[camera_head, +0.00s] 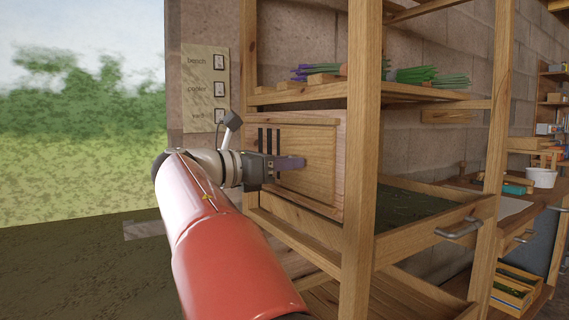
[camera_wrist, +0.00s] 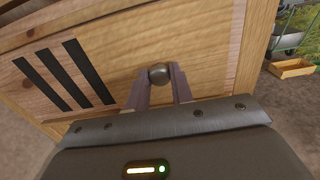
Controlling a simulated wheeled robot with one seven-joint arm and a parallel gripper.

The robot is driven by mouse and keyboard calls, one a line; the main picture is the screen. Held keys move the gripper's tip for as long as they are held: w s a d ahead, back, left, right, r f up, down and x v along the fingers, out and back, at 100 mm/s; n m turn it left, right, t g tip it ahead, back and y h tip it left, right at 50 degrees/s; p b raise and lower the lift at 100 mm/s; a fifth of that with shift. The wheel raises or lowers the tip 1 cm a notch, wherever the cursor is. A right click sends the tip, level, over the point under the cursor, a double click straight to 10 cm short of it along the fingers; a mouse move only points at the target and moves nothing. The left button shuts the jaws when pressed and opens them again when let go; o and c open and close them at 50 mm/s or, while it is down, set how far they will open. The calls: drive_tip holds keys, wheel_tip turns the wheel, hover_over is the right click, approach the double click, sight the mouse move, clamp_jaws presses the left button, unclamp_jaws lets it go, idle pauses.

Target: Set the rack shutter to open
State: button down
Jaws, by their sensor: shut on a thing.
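The rack shutter (camera_head: 312,180) is a light wooden panel on the front of a wooden box in the rack. Three dark slots (camera_head: 268,143) show uncovered to the left of the panel; they also show in the wrist view (camera_wrist: 62,75). My gripper (camera_head: 293,163) reaches the panel from the left. In the wrist view its two fingers (camera_wrist: 158,84) are shut on the small dark round knob (camera_wrist: 159,73), one on each side. The knob is hidden behind the fingers in the head view.
The wooden rack post (camera_head: 361,150) stands just right of the box. A shelf (camera_head: 380,92) above carries herb bundles (camera_head: 430,76). A dark-bedded tray (camera_head: 470,209) juts out at right. A switch panel (camera_head: 205,90) hangs on the wall left of the rack.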

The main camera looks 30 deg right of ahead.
drive_tip(key=shift+s+f, duration=0.1)
drive_tip(key=c, duration=1.2)
unclamp_jaws()
drive_tip(key=shift+s, duration=0.1)
drive_tip(key=a, duration=0.7)
drive_tip(key=shift+a, duration=0.4)
drive_tip(key=shift+s, duration=0.1)
